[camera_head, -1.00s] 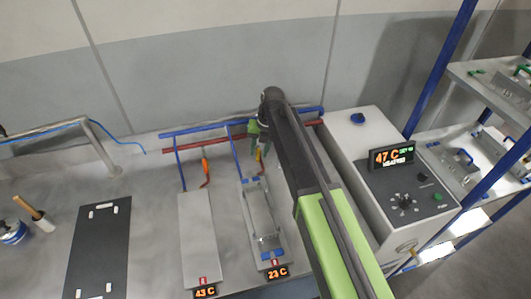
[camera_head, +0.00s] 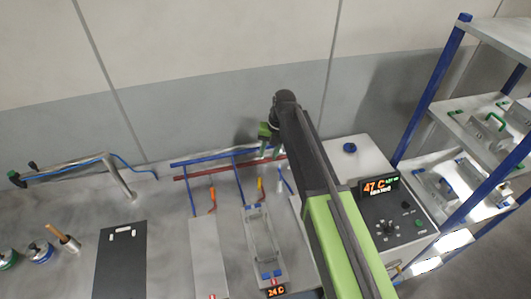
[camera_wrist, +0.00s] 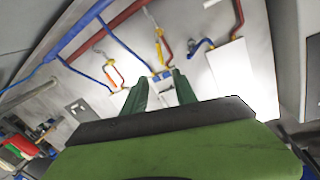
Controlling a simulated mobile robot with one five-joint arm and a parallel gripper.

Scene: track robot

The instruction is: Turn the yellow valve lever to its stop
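The yellow valve lever (camera_head: 260,184) is on the pipe behind the middle plate fixture (camera_head: 262,222). It stands close to upright, along its pipe. In the wrist view the yellow lever (camera_wrist: 159,52) shows just beyond my fingertips, roughly between them. My gripper (camera_head: 270,148) hangs above and behind the lever in the head view, apart from it. In the wrist view my green fingers (camera_wrist: 158,83) are spread with a gap between them and hold nothing. My arm hides part of the bench to the right of the lever.
An orange lever (camera_head: 212,194) sits on the pipe to the left. Blue and red pipes (camera_head: 225,168) run along the wall. A control box (camera_head: 378,205) and a shelf rack (camera_head: 480,125) stand to the right. A dark plate (camera_head: 120,262) lies at left.

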